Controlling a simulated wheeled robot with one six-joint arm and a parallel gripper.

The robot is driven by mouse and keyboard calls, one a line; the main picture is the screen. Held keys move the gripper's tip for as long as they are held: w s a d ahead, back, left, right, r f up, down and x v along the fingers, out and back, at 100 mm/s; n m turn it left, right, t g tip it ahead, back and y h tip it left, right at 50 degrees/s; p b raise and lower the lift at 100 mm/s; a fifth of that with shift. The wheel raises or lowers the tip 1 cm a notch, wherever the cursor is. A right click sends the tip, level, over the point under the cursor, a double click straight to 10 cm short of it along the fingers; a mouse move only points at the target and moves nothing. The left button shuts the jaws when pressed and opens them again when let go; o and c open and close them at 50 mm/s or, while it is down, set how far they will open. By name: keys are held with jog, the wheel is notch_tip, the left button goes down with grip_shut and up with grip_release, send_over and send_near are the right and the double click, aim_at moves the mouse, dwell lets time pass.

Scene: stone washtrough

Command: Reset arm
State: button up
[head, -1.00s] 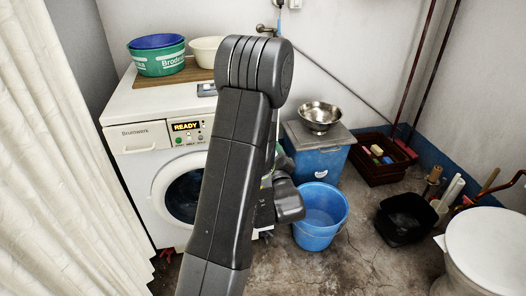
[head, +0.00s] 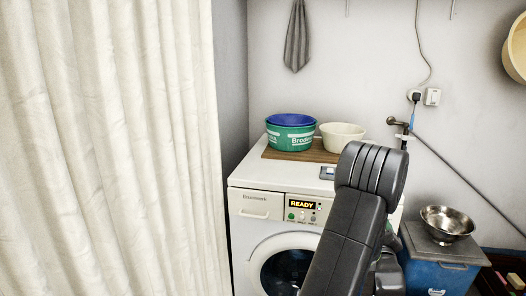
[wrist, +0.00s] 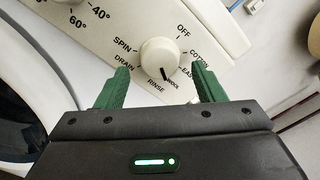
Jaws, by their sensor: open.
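My gripper (wrist: 158,88) is open in the wrist view, its two green fingers apart and nothing held between them. Beyond the fingertips is the white program dial (wrist: 159,58) of the washing machine, its marker near the lower right between RINSE and EASY. I cannot tell whether the fingers touch the panel. In the head view the washing machine (head: 262,205) stands in the middle with its display (head: 302,204) reading READY.
A green tub (head: 290,139) and a cream bowl (head: 341,137) sit on a wooden board on the machine. A steel bowl (head: 447,222) stands on a blue box (head: 437,277) at the right. A pale curtain (head: 110,150) fills the left. A pipe tap (head: 398,123) is on the wall.

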jog(key=shift+x, duration=0.9)
jog(key=v, duration=1.4)
jog(key=w+d+n+b, duration=0.3)
jog(key=w+n+b, duration=0.6)
jog(key=n, duration=1.1)
jog(key=shift+w+r, duration=0.25)
jog(key=shift+w, duration=2.05)
jog(key=shift+d+n, duration=0.2)
jog(key=shift+n, duration=0.1)
